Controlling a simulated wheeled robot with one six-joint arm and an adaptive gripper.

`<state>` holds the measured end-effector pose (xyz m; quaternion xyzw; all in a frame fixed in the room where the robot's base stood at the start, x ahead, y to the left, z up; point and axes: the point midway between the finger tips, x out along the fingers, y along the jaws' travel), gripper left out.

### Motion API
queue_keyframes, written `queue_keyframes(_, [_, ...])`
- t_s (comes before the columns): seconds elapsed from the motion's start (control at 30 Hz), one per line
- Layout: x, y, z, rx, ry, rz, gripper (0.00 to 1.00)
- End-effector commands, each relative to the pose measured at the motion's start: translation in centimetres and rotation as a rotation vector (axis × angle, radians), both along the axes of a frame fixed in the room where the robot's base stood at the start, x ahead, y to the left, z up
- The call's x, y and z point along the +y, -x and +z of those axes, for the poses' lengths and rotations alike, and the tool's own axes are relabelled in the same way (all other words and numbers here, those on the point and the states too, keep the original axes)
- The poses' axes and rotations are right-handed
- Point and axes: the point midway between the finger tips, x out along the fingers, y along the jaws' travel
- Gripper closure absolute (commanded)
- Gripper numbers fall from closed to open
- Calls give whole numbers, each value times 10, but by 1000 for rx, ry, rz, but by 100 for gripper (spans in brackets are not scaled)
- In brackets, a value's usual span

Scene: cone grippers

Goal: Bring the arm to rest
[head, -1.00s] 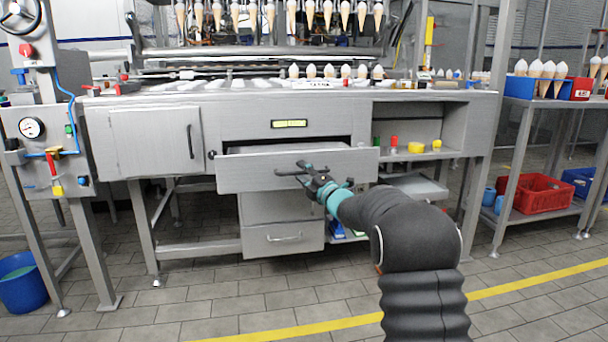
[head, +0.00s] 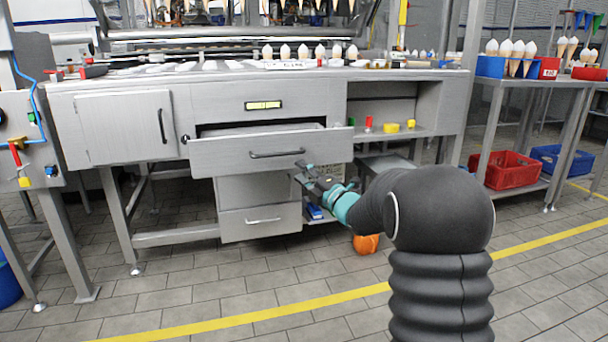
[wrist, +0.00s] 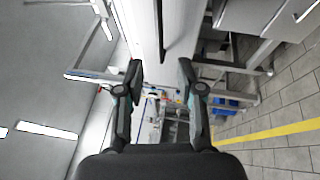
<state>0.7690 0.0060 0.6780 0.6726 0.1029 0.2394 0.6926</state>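My gripper (head: 306,177) is in front of the workbench in the head view, just below and right of the handle (head: 277,154) of the pulled-out top drawer (head: 225,155). It is apart from the handle. In the wrist view, my gripper (wrist: 158,80) has its two fingers spread wide with nothing between them. The drawer's front runs close by beyond the fingers there. My black arm is bent, with its elbow raised at the right of the head view.
Closed lower drawers (head: 260,220) sit under the open one. A shelf table (head: 535,80) with a red crate (head: 512,170) and a blue crate (head: 560,160) stands at the right. An orange object (head: 366,243) lies on the floor behind my arm. The tiled floor in front is clear.

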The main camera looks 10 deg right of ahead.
Motion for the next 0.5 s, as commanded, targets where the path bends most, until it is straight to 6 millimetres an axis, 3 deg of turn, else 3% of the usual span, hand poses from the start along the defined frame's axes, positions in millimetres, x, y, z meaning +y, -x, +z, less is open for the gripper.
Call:
queue_keyframes(0.37, [0,1,0,8,-14,3,63])
queue_keyframes(0.5, [-12,-8,-18,131,-79,-49,63])
